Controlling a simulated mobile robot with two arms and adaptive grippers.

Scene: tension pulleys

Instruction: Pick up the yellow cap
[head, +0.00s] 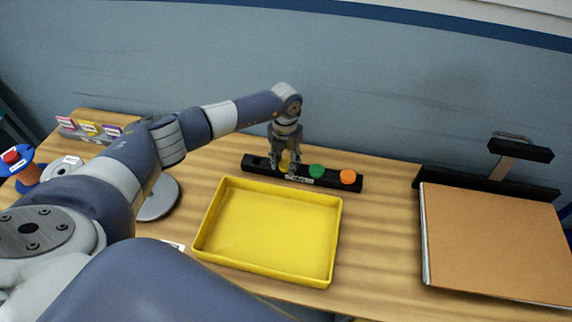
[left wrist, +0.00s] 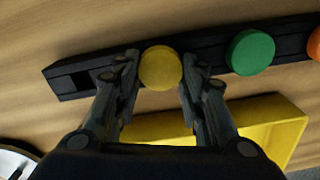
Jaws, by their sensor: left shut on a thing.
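The yellow cap (left wrist: 160,68) is round and sits at the black rack (left wrist: 85,60), between the two fingers of my left gripper (left wrist: 160,82) in the left wrist view. In the head view the yellow cap (head: 285,160) shows partly between the fingers of the left gripper (head: 285,165), which points down at the rack (head: 331,182). The left gripper is shut on the cap. I cannot tell whether the cap is lifted off the rack. My right gripper is not in view.
A green cap (head: 317,171) and an orange cap (head: 348,176) are on the same rack, to the right. An empty yellow tray (head: 268,265) lies in front of it. A brown board (head: 495,240) is at the right. Bare table lies between tray and board.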

